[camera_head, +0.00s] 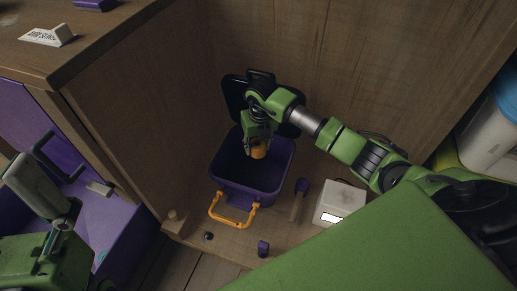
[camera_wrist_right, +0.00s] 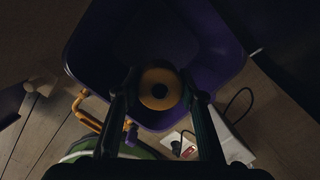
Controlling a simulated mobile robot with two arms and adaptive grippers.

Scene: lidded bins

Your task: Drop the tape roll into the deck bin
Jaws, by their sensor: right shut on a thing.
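The tape roll (camera_head: 259,149) is orange. My right gripper (camera_head: 257,140) is shut on it and holds it over the open mouth of the deck bin (camera_head: 245,193). The bin is purple with an orange handle at the front, and its black lid stands open at the back. In the right wrist view the tape roll (camera_wrist_right: 160,89) sits between the two fingers of the right gripper (camera_wrist_right: 160,95), with the purple bin (camera_wrist_right: 215,45) around and below it. The bin's floor is dark. My left gripper does not show clearly in the head view.
A white box (camera_head: 339,203) with a cord stands right of the bin. Small purple-topped items (camera_head: 263,248) stand in front and beside it. A wooden wall rises behind. A wooden cabinet (camera_head: 100,75) with an open purple drawer (camera_head: 115,225) is at the left.

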